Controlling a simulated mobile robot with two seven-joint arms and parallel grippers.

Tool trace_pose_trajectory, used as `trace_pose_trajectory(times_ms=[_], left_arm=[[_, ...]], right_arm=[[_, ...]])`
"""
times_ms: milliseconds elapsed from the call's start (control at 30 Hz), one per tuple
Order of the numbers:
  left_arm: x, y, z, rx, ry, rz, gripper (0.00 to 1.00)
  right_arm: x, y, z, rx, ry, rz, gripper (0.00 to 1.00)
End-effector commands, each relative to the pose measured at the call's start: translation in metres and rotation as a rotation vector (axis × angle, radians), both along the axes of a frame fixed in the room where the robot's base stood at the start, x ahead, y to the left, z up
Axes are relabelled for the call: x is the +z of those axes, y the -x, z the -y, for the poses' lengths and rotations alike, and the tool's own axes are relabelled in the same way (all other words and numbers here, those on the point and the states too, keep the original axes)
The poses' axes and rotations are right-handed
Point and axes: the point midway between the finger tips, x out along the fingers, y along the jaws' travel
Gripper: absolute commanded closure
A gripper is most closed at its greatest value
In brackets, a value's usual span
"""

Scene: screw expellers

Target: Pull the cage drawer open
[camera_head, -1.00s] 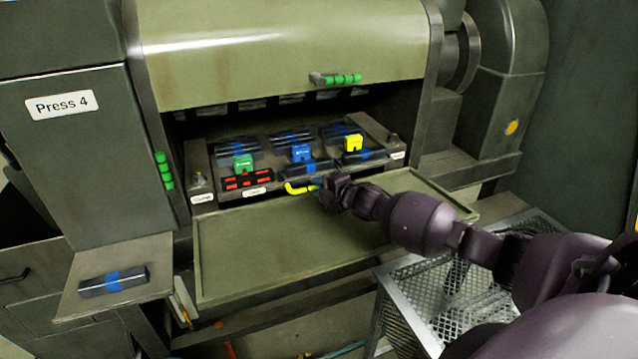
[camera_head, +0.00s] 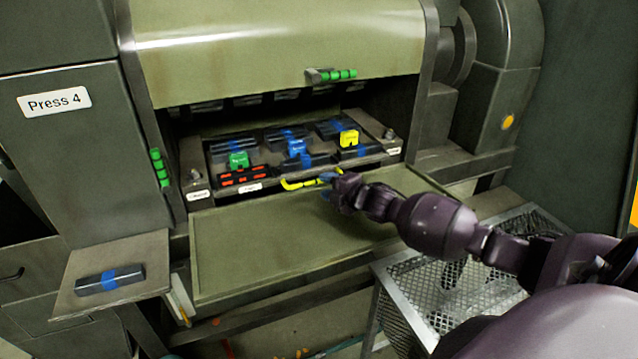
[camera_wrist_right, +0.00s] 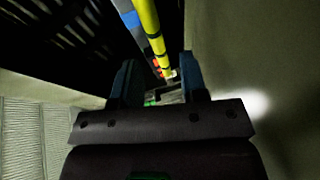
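The cage drawer (camera_head: 222,189) sits in the press opening, with a yellow bar handle (camera_head: 300,184) low on its front. Blocks with green, blue and yellow padlocks stand on the drawer, with a red-marked block at its left front. My right gripper (camera_head: 328,180) is at the right end of the handle. In the right wrist view, its two fingers (camera_wrist_right: 158,75) are apart, and the yellow handle (camera_wrist_right: 147,25) runs through the space between them in the picture. I cannot tell whether they touch it. My left gripper is not in view.
A flat green lowered door (camera_head: 280,245) lies in front of the drawer, below my right arm. A metal mesh stand (camera_head: 425,300) is at the lower right. A side shelf (camera_head: 150,260) at the left holds a dark block with blue tape (camera_head: 110,279).

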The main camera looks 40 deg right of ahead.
Motion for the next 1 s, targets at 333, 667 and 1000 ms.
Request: trace_pose_trajectory(times_ms=[333,667,1000], left_arm=[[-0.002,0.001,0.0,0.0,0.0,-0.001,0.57],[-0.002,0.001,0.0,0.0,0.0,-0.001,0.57],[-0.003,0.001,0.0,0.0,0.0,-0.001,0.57]], right_arm=[[0.008,0.048,0.008,0.0,0.0,-0.001,0.6],[0.012,0.059,0.01,0.0,0.0,0.001,0.6],[0.021,0.053,0.0,0.04,0.029,0.04,0.6]])
